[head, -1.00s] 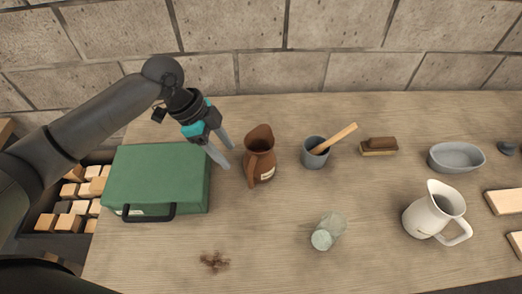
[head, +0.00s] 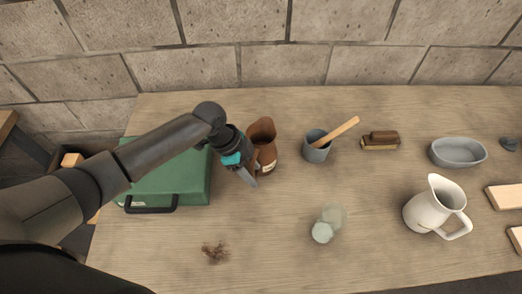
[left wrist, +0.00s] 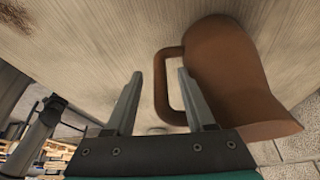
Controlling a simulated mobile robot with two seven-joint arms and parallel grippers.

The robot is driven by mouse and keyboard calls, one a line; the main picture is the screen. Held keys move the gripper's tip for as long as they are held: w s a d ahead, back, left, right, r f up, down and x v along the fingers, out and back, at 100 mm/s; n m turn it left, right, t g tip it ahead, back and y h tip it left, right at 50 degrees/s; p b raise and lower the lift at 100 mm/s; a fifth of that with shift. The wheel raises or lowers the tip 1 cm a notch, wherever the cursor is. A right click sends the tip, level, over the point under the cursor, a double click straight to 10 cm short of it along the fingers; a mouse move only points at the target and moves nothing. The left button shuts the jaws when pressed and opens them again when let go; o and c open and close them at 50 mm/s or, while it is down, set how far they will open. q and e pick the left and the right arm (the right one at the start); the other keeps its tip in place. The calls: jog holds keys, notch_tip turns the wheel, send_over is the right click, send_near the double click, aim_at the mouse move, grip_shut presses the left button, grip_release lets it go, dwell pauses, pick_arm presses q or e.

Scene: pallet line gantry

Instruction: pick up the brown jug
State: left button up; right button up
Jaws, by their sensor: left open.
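The brown jug (head: 262,131) stands on the wooden table near the middle left in the head view, with a pale label low on its side. My left gripper (head: 250,180) is at the jug's near left side and hides its handle there. In the left wrist view the jug (left wrist: 228,70) shows at the right, with its handle pointing left. My open left gripper (left wrist: 160,74) has the outer bar of the handle in line between its two fingers, with gaps visible on both sides. My right gripper is not in view.
A green case (head: 170,178) lies left, under my left arm. Right of the jug stands a grey cup (head: 316,150) with a wooden stick. A brush (head: 380,141), grey bowl (head: 457,152), white pitcher (head: 432,207) and clear glass (head: 326,226) are farther off. A stone wall (head: 330,40) closes the back.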

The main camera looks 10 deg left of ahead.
pick_arm(q)
grip_shut()
dwell(0.4)
jog(key=shift+w+r, duration=0.1)
dwell(0.9)
